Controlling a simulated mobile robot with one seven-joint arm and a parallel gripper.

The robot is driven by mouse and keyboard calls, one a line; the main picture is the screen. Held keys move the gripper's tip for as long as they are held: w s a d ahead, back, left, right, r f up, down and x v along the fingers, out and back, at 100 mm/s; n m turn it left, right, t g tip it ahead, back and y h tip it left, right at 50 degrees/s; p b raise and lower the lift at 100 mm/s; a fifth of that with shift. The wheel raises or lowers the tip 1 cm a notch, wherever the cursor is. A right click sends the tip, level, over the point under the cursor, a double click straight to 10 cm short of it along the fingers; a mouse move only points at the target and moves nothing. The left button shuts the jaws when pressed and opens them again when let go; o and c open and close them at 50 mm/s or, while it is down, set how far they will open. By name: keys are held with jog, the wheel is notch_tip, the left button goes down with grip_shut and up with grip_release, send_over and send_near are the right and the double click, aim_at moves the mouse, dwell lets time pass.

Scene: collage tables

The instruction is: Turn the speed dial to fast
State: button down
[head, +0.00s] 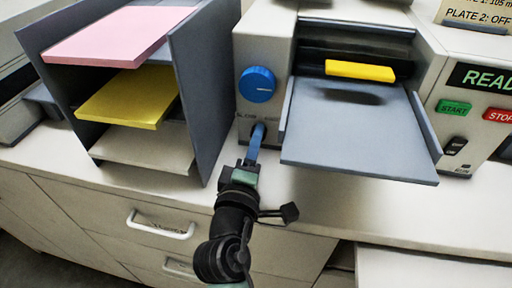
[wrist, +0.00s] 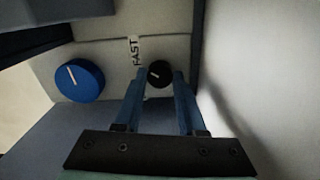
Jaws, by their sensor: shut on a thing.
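The speed dial, a small black knob (wrist: 159,73) with a pale mark, sits on the machine's front panel in the wrist view. A FAST label (wrist: 135,51) is beside it, its letters running sideways. My gripper (wrist: 158,82) has its two blue fingers on either side of the knob and is shut on it. In the head view my gripper (head: 258,130) reaches the panel below a larger blue dial (head: 257,84), and its fingers hide the knob. Part of a lettered label (head: 246,115) shows there. The blue dial, with a white line, also shows in the wrist view (wrist: 80,80).
A grey feed tray (head: 360,130) juts out to the right of my gripper, with a yellow block (head: 360,71) behind it. A grey shelf unit (head: 205,90) with pink and yellow stacks stands left. START (head: 454,108) and STOP (head: 499,116) buttons are at the right.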

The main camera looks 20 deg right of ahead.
jog(key=shift+f+m+b, duration=0.1)
jog(key=shift+m+b, duration=0.35)
jog(key=shift+m, duration=0.35)
jog(key=c, duration=0.5)
grip_release()
jog(key=shift+s+a, duration=0.1)
jog(key=b+v, duration=0.2)
jog(key=v, duration=1)
jog(key=shift+s+a, duration=0.2)
jog(key=shift+s, duration=0.1)
